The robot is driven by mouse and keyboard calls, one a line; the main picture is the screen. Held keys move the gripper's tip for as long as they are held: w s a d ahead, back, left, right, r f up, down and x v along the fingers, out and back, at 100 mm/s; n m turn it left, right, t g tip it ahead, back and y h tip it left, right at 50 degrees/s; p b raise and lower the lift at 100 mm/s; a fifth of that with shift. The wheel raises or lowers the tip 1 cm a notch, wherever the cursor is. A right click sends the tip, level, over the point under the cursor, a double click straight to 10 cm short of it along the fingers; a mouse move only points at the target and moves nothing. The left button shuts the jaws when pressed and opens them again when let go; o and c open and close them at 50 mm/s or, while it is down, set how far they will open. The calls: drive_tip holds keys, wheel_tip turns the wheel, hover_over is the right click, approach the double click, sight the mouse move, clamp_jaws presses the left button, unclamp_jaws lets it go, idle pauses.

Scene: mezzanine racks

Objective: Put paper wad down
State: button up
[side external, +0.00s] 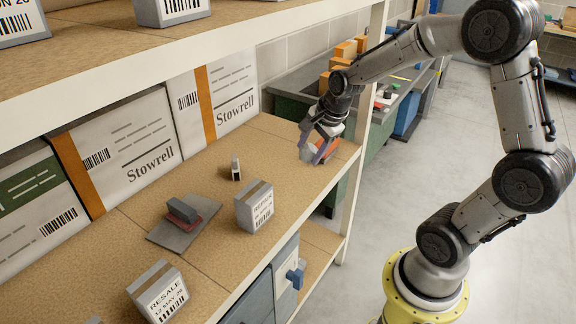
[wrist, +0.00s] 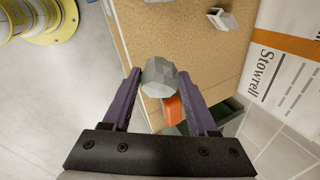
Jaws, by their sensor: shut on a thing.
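The paper wad (side external: 307,154) is a small, pale grey, faceted lump. In the side view it is at my gripper's fingertips, over the far right end of the wooden shelf board (side external: 262,172). My gripper (side external: 318,148) points down with its purple fingers shut on the wad. In the wrist view the wad (wrist: 160,76) sits between the fingertips of my gripper (wrist: 160,84). Whether the wad touches the board cannot be told.
An orange item (wrist: 172,110) shows just beyond the wad. A small upright item (side external: 236,168), a grey box with a barcode (side external: 254,206) and a dark block on a grey plate (side external: 176,239) stand on the board. Stowrell cartons (side external: 120,148) line the back. A white post (side external: 358,180) is close to my gripper.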

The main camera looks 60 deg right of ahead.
drive_tip(key=shift+m+h, duration=0.3)
drive_tip(key=shift+m, duration=0.4)
drive_tip(key=w+d+f, duration=0.4)
drive_tip(key=w, duration=0.1)
drive_tip(key=w+d+f, duration=0.3)
drive_tip(key=w+d, duration=0.1)
drive_tip(key=w, duration=0.1)
drive_tip(key=w+d+f, duration=0.4)
drive_tip(key=w+d, duration=0.1)
drive_tip(key=shift+w+f, duration=0.3)
drive_tip(key=shift+w+d+f, duration=0.25)
drive_tip(key=shift+w+f, duration=0.2)
drive_tip(key=shift+f, duration=0.2)
drive_tip(key=shift+w+f, duration=0.15)
drive_tip(key=shift+f, duration=1.5)
drive_tip(key=shift+f, duration=0.15)
drive_tip(key=o, duration=1.3)
